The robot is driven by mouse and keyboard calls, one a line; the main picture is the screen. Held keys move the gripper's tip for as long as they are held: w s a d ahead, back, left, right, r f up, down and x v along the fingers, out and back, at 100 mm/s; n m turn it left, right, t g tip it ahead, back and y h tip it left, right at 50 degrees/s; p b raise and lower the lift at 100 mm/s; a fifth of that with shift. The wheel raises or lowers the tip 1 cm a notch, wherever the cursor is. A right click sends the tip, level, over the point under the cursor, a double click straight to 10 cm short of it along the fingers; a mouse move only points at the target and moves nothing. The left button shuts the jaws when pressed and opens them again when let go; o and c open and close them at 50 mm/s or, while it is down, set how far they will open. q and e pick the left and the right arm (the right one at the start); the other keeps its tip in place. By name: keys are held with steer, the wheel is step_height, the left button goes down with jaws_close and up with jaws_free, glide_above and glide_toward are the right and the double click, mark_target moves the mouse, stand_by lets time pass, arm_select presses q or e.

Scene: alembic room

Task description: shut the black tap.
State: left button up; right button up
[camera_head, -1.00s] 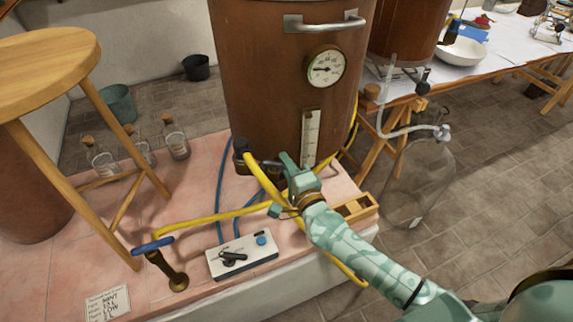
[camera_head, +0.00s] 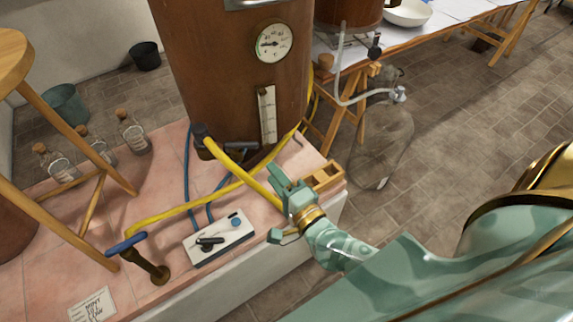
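A tap with a black lever (camera_head: 240,147) sits low on the front of the big copper-brown vessel (camera_head: 215,70), beside a dark fitting (camera_head: 200,132) where a yellow hose joins. The lever lies roughly level, pointing right; I cannot tell whether the tap is shut. My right gripper (camera_head: 276,204), green with a gold wrist band, is over the pink tiled ledge, right of and below the lever and apart from it. Its fingers look spread and hold nothing visible. My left gripper is not in view.
A blue-handled tap (camera_head: 127,243) on a brass post stands left of a white box (camera_head: 219,238) with a black knob. Yellow and blue hoses cross the ledge. A wooden rack (camera_head: 328,177) and glass carboy (camera_head: 385,145) are to the right, a wooden stool (camera_head: 50,95) to the left.

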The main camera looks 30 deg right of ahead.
steer(key=shift+s+d, duration=0.1)
steer(key=shift+s, duration=1.95)
